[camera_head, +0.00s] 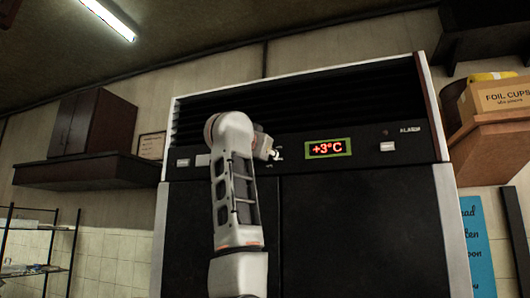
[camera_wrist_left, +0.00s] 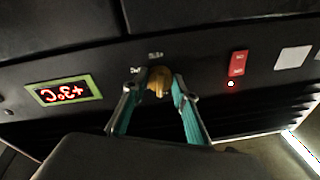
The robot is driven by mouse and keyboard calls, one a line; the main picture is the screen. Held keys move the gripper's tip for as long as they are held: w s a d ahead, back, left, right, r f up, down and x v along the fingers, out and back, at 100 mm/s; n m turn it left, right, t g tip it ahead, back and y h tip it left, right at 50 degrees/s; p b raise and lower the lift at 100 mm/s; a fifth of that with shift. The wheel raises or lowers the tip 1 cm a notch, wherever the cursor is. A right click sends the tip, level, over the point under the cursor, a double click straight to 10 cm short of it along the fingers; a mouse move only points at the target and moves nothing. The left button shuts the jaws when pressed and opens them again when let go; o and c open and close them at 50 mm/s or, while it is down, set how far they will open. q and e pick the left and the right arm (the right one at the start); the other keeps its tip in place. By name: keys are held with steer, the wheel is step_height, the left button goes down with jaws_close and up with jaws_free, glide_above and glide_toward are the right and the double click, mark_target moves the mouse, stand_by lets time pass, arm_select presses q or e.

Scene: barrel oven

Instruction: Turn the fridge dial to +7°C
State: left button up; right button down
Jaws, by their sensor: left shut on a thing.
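The fridge (camera_head: 360,230) is a large dark cabinet with a light frame. Its display (camera_head: 328,148) reads +3°C in red; it also shows upside down in the left wrist view (camera_wrist_left: 64,93). The dial (camera_wrist_left: 159,80) is a small yellowish knob on the control panel. My left gripper (camera_wrist_left: 160,90) is shut on the dial, one finger on each side. In the head view my left arm stands in front of the panel, and the gripper (camera_head: 275,154) is small, with the dial mostly hidden there. My right gripper is not in view.
A red switch (camera_wrist_left: 237,63) and a pale label (camera_wrist_left: 292,58) sit on the panel beside the dial. A cardboard box (camera_head: 497,98) rests on a wooden shelf at the right. A dark wall cabinet (camera_head: 95,122) hangs at the left.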

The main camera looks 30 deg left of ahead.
arm_select(q)
steer(key=shift+n, duration=0.9)
steer(key=o, duration=1.1)
steer(key=v, duration=1.2)
steer(key=shift+d, duration=0.2)
steer(key=shift+f, duration=0.1)
